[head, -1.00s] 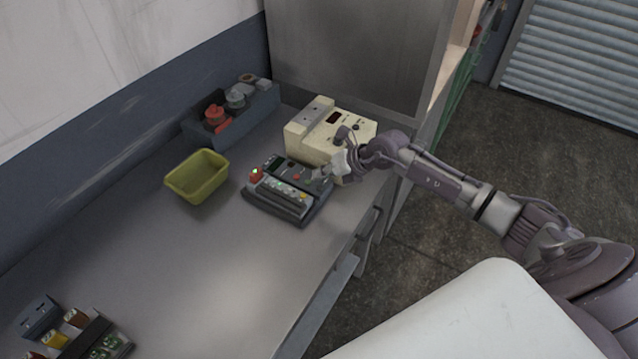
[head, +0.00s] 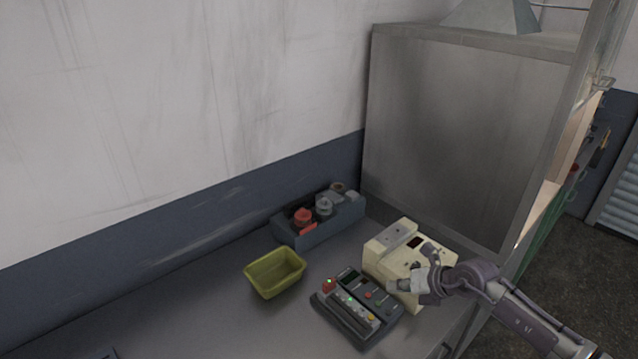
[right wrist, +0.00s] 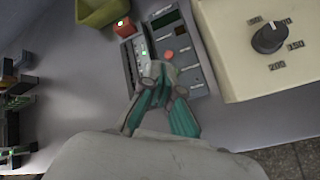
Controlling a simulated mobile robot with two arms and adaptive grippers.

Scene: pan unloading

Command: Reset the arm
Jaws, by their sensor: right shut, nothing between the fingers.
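My right gripper (head: 398,286) is at the lower right of the head view, over the right edge of a dark control box and in front of a cream device. In the right wrist view its fingers (right wrist: 158,75) are shut with nothing between them, in front of the control box (right wrist: 184,68). Whether the fingertips touch the box cannot be told. The control box (head: 345,318) has a red button with a green light, and several smaller buttons. My left gripper is not in view.
The cream device (head: 385,252) with a dial stands behind the box. A yellow-green bin (head: 262,283) is to the left, and a dark tray (head: 290,236) with tape rolls stands by the wall. A tall metal cabinet (head: 455,125) blocks the back right.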

